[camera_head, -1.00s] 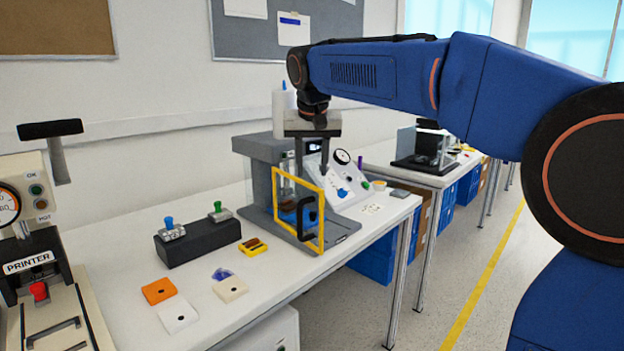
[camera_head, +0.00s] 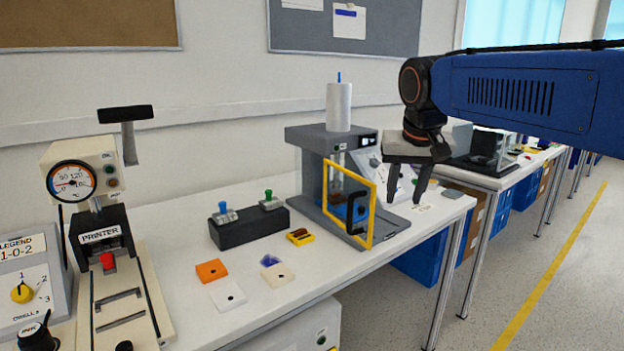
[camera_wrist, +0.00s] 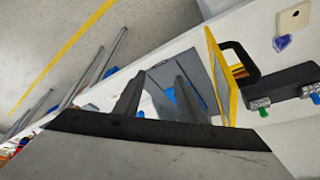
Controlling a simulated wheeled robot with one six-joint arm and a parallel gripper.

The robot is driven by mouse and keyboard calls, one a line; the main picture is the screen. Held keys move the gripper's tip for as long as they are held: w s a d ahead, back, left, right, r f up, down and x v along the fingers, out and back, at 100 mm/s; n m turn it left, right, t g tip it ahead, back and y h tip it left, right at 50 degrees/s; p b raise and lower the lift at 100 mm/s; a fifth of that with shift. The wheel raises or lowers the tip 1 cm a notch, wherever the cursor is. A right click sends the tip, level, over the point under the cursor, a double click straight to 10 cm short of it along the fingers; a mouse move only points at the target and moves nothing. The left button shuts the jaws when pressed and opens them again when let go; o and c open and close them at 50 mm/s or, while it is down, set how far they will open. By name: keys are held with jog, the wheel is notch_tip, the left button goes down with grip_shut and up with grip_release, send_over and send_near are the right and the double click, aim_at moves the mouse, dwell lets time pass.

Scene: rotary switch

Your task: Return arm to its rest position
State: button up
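My arm reaches in from the right in the head view. My gripper (camera_head: 404,198) points down, with its two fingers apart and nothing between them. It hangs above the right end of the white table (camera_head: 200,317), in front of a sloped white panel (camera_head: 369,169) that it partly hides. In the wrist view, both fingers of my gripper (camera_wrist: 158,98) show apart over a grey base plate (camera_wrist: 160,75), with no object held. I cannot tell the exact height above the table.
A grey press with a yellow-framed guard (camera_head: 372,212) stands left of my gripper. A second table (camera_head: 480,180) stands behind to the right. Floor is open at right.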

jog(key=s+d+f, duration=0.4)
jog(key=s+f, duration=0.7)
jog(key=s, duration=0.1)
jog(key=s+d+f+n, duration=0.1)
jog(key=s+d+f, duration=0.2)
jog(key=s+f, duration=0.8)
jog(key=shift+s+d, duration=0.4)
jog(key=shift+s, duration=0.7)
